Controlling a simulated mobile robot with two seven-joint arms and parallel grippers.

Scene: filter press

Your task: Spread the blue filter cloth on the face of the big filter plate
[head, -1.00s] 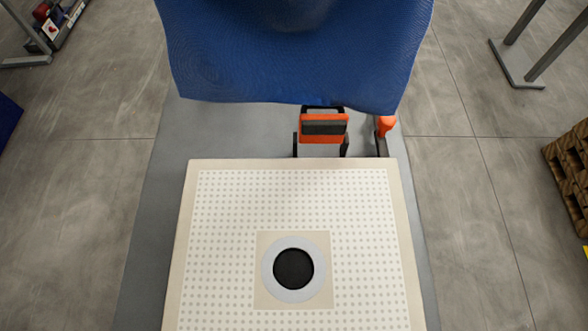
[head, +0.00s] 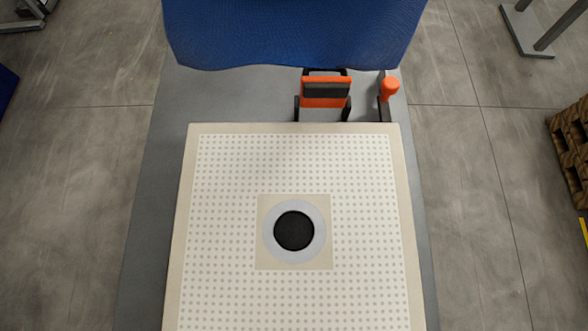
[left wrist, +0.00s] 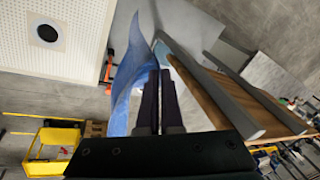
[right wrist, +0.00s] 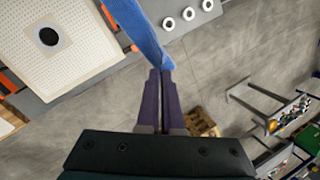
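The blue filter cloth (head: 295,32) hangs at the top of the head view, beyond the far edge of the big filter plate. The plate (head: 225,165) is cream with a dotted face and a grey-ringed dark hole in its middle. Its face is bare. In the left wrist view my left gripper (left wrist: 160,75) is closed at an edge of the cloth (left wrist: 126,85). In the right wrist view my right gripper (right wrist: 160,75) is closed at the lower end of the cloth strip (right wrist: 145,30). Neither gripper shows in the head view.
An orange-and-black clamp (head: 325,93) and an orange knob (head: 389,88) stand at the plate's far edge. A grey base (head: 150,215) surrounds the plate. A wooden pallet (head: 570,140) is at the right, and a yellow cart (left wrist: 57,140) shows in the left wrist view.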

